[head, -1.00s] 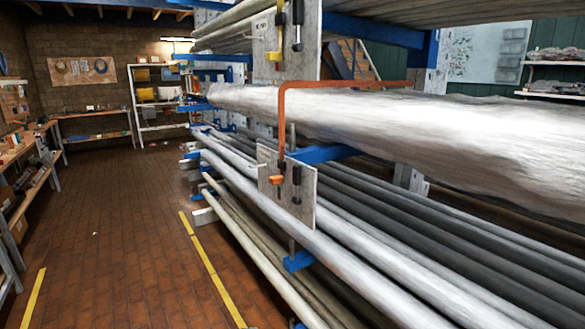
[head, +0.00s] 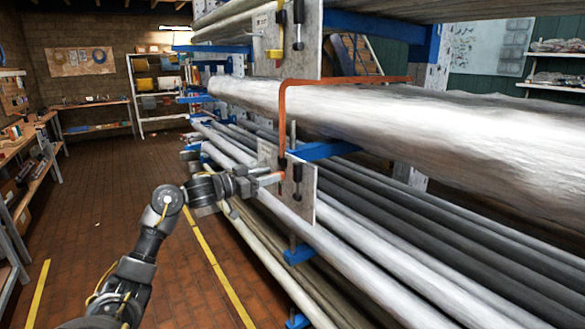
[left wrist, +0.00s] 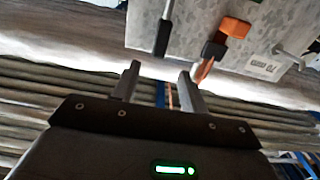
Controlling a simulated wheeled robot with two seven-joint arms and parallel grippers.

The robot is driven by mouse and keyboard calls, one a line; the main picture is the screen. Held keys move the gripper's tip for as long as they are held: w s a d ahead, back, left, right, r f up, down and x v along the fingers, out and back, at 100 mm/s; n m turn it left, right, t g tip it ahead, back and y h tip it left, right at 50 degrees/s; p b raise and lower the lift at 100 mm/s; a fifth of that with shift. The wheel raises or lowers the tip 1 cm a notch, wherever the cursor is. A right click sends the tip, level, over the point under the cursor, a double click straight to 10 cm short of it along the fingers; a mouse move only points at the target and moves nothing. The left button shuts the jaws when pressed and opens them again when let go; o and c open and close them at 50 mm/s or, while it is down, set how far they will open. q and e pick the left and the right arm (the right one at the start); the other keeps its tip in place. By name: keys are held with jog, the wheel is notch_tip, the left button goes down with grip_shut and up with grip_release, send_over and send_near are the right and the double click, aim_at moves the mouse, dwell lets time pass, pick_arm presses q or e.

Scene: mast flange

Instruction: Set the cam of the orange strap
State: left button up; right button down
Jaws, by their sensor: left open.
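The orange strap (head: 283,115) runs over the white wrapped mast (head: 450,130) and down its near side to a grey plate (head: 303,205). In the left wrist view the cam's orange end (left wrist: 235,27) and black body sit on the plate, with the strap (left wrist: 203,70) below them. My right gripper is not in view.
A black-handled fitting (head: 297,172) is on the same plate, right of my gripper. An upper plate carries a yellow-and-black fitting (head: 276,45). Blue rack arms (head: 325,150) and long grey tubes (head: 400,215) lie close around. The brick floor (head: 110,200) at left is open.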

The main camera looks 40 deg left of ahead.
aim_at(294, 168)
pick_arm(q)
jog(key=p+x, duration=0.3)
jog(key=x, duration=0.5)
jog(key=shift+w+d+r, duration=0.1)
jog(key=shift+w, duration=0.2)
jog(key=shift+w+d, duration=0.15)
jog(key=shift+w, duration=0.25)
grip_shut()
